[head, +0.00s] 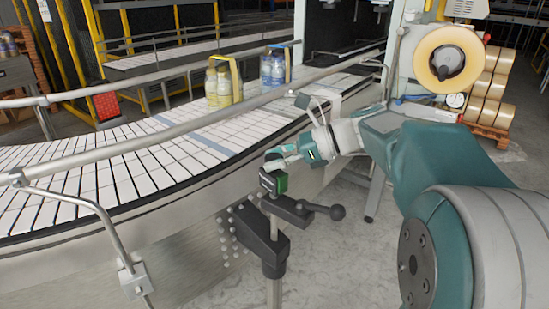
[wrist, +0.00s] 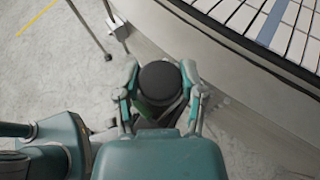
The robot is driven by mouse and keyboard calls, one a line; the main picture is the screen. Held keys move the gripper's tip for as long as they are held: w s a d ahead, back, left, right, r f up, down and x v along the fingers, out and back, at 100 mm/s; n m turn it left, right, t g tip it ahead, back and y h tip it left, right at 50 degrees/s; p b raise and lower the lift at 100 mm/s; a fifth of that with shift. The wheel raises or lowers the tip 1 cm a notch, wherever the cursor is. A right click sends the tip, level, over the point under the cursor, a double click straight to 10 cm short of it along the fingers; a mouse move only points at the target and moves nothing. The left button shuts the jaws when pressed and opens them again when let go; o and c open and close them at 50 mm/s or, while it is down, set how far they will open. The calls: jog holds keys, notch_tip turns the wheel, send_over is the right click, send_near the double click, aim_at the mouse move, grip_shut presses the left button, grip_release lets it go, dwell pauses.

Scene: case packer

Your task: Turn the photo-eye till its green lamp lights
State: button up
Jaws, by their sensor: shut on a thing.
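The photo-eye (head: 268,181) is a small dark box on a black clamp bracket (head: 262,234) beside the conveyor. A dark green patch shows on its right side; I cannot tell whether it is a lit lamp. My gripper (head: 276,161) comes in from the right at its top. In the wrist view, the photo-eye's round black top (wrist: 160,82) sits between the two fingers of my gripper (wrist: 161,92), which are shut on it. The side of the photo-eye facing the conveyor is hidden.
A red reflector (head: 106,106) stands across the belt. Yellow bottles (head: 223,85) and blue bottles (head: 272,68) stand on the belt.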

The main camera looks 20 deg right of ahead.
jog(key=shift+n+g+y, duration=0.4)
jog(key=shift+n+g, duration=0.6)
jog(key=shift+g, duration=0.1)
jog(key=o, duration=1.1)
jog(key=shift+w+a, duration=0.1)
jog(key=shift+o, duration=0.2)
jog(key=v, duration=1.2)
jog(key=shift+w, duration=0.1)
